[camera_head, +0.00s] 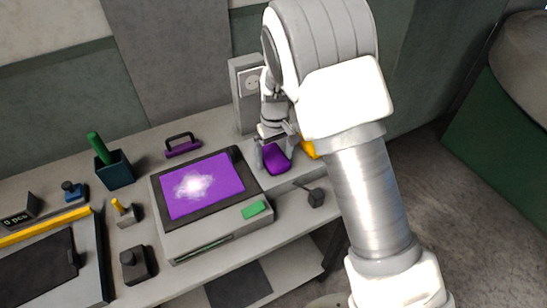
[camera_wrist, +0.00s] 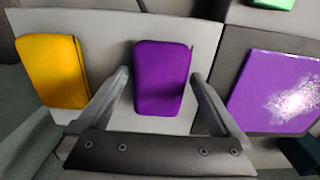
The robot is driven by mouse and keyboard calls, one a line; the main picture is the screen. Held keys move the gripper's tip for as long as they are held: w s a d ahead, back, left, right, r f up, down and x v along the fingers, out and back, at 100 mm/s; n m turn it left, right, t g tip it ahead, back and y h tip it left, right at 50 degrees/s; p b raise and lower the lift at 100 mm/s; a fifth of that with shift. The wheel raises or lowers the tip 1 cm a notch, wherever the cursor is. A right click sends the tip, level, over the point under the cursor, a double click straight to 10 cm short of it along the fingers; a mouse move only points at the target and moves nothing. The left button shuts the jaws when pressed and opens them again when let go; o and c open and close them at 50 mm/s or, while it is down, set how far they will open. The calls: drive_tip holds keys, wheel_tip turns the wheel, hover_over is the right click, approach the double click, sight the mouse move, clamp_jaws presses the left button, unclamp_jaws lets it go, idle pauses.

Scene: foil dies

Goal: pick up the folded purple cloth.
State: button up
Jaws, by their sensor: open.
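The folded purple cloth (camera_wrist: 161,80) lies flat on a light grey surface in the wrist view, with its lower part between my two open fingers. In the head view the cloth (camera_head: 275,158) shows at the right of the purple-topped machine, just below my gripper. My gripper (camera_wrist: 160,88) is open, with one finger on each side of the cloth and a gap at both sides. In the head view my gripper (camera_head: 273,150) is small and partly hidden by my arm. I cannot tell how far the fingertips are above the surface.
A folded yellow cloth (camera_wrist: 54,70) lies left of the purple one; it is mostly hidden behind my arm in the head view (camera_head: 309,149). The machine with a purple plate (camera_head: 203,186) stands close by. A grey socket box (camera_head: 245,95) stands behind. A small dark-handled block (camera_head: 316,197) sits in front.

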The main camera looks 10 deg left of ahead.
sight(277, 157)
drive_tip(key=shift+f, duration=0.15)
drive_tip(key=c, duration=1.2)
drive_tip(key=shift+r, duration=0.45)
drive_tip(key=r, duration=0.3)
drive_tip(key=shift+s+d+r, duration=0.15)
drive_tip(key=shift+d+r, duration=0.2)
drive_tip(key=shift+r, duration=0.05)
drive_tip(key=s+d+r+b, duration=0.1)
drive_tip(key=s+d+r, duration=0.5)
drive_tip(key=d, duration=0.2)
drive_tip(key=shift+s+d+r, duration=0.2)
drive_tip(key=shift+s+d, duration=0.15)
